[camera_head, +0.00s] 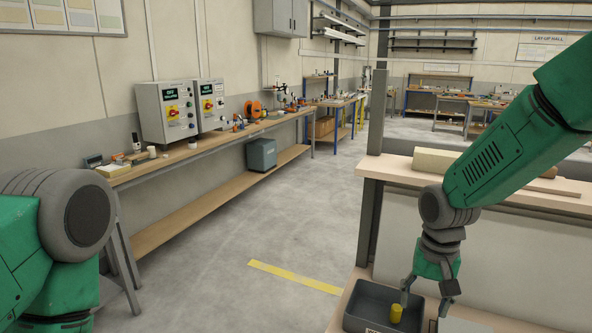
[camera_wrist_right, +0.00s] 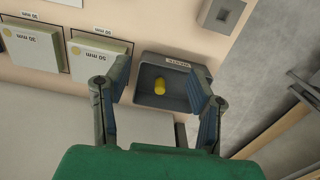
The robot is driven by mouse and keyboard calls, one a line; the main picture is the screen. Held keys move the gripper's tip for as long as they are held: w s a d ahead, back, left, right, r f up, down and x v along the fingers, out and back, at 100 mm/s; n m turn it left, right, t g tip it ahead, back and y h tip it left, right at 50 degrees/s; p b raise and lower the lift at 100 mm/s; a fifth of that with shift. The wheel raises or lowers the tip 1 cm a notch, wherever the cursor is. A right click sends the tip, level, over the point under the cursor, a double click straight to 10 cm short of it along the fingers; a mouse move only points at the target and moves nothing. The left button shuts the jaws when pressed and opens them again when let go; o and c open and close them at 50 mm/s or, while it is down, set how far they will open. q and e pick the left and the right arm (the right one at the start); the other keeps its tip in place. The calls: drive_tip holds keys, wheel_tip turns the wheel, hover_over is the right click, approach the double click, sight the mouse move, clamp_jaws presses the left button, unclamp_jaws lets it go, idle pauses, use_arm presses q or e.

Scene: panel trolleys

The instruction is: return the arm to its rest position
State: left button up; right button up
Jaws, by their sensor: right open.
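My right arm (camera_head: 520,140) comes in from the right. Its gripper (camera_head: 427,295) is open and points down above a dark grey bin (camera_head: 362,297) on the lower shelf. A yellow cylinder (camera_head: 396,313) is in the bin, apart from the fingers. In the right wrist view the open fingers (camera_wrist_right: 160,112) stand on either side of the view of the bin (camera_wrist_right: 150,100), and the yellow cylinder (camera_wrist_right: 159,86) lies inside with nothing held between the fingers. My left arm (camera_head: 50,240) shows at the lower left; its gripper is out of view.
A wooden-topped shelf (camera_head: 385,168) with a beige block (camera_head: 436,161) stands close under the right arm. In the wrist view, labelled pads (camera_wrist_right: 100,55) sit beside the bin. A long bench (camera_head: 210,143) with control boxes (camera_head: 167,112) runs along the left wall. The floor between is clear.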

drive_tip(key=shift+n+y, duration=0.3)
drive_tip(key=shift+n, duration=0.6)
drive_tip(key=s+f, duration=0.4)
drive_tip(key=f, duration=0.1)
drive_tip(key=s+d+f, duration=0.1)
drive_tip(key=s+f, duration=0.4)
drive_tip(key=f, duration=0.1)
drive_tip(key=s+d+f, duration=0.1)
drive_tip(key=s+f, duration=0.4)
drive_tip(key=f, duration=0.1)
drive_tip(key=shift+s+f, duration=0.15)
drive_tip(key=s+d+f+n, duration=0.1)
drive_tip(key=s+f, duration=0.2)
drive_tip(key=s, duration=0.7)
drive_tip(key=s+d+f+n, duration=0.1)
drive_tip(key=s+d+f, duration=0.1)
drive_tip(key=s, duration=0.7)
use_arm(q)
wheel_tip(320, 180, down, 13)
drive_tip(key=b, duration=1.3)
use_arm(e)
wheel_tip(320, 180, down, 13)
drive_tip(key=w+a+n, duration=0.1)
drive_tip(key=w, duration=0.1)
drive_tip(key=shift+a+t+h, duration=0.15)
drive_tip(key=shift+t+h, duration=0.25)
drive_tip(key=shift+w+r, duration=0.1)
